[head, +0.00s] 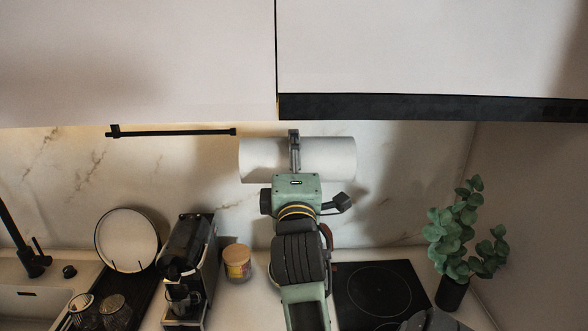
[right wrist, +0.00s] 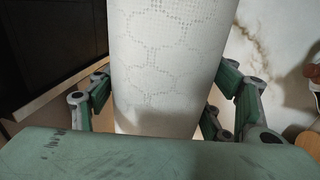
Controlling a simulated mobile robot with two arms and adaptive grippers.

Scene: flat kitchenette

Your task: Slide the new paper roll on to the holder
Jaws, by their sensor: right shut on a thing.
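The holder (head: 180,133) is a thin black horizontal bar under the left upper cabinet, its left end on a mount and its right end free. The white paper roll (head: 335,158) is level, to the right of the bar's free end. A small gap shows between them and the bar is outside the roll. My right gripper (head: 294,150) is shut around the roll's middle. In the right wrist view the embossed roll (right wrist: 168,70) sits between the green-padded fingers.
Below stand a coffee machine (head: 188,262), a lidded jar (head: 237,262), a white plate (head: 128,240) and glasses (head: 113,308). A black cooktop (head: 380,290) and a plant (head: 463,235) are at the right. The upper cabinets (head: 140,60) hang just above the bar and roll.

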